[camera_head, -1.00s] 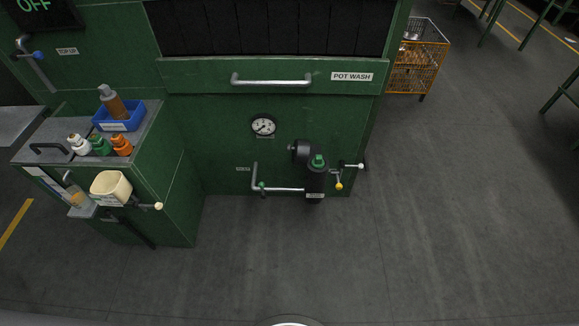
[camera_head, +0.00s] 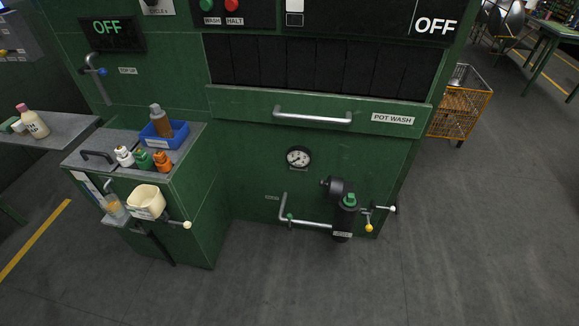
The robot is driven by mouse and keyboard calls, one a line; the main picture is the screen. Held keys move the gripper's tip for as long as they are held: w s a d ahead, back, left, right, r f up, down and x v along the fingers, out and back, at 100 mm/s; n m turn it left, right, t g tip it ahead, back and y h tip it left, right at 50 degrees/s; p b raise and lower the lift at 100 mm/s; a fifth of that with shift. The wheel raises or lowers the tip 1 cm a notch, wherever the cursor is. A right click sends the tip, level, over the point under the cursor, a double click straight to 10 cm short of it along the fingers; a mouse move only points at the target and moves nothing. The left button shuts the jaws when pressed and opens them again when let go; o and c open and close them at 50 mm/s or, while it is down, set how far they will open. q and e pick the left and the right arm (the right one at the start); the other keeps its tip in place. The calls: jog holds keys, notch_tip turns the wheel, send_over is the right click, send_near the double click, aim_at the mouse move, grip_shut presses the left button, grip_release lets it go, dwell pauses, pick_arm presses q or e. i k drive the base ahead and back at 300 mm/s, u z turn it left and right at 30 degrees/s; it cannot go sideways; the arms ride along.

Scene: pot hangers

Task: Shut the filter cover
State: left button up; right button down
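The filter is a dark upright cylinder (camera_head: 343,222) with a green knob (camera_head: 350,200) on its upper end, low on the green pot wash machine (camera_head: 240,185). Neither of my grippers is in view.
A grey pipe (camera_head: 305,222) joins the filter from the left. Valves with a yellow knob (camera_head: 369,228) and a white knob (camera_head: 393,209) stick out at its right. A side cabinet with bottles (camera_head: 143,160) stands left. The floor (camera_head: 320,285) in front is clear.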

aim_at(334, 186)
jog(key=u, duration=0.35)
jog(key=i, duration=1.35)
jog(key=z, duration=0.95)
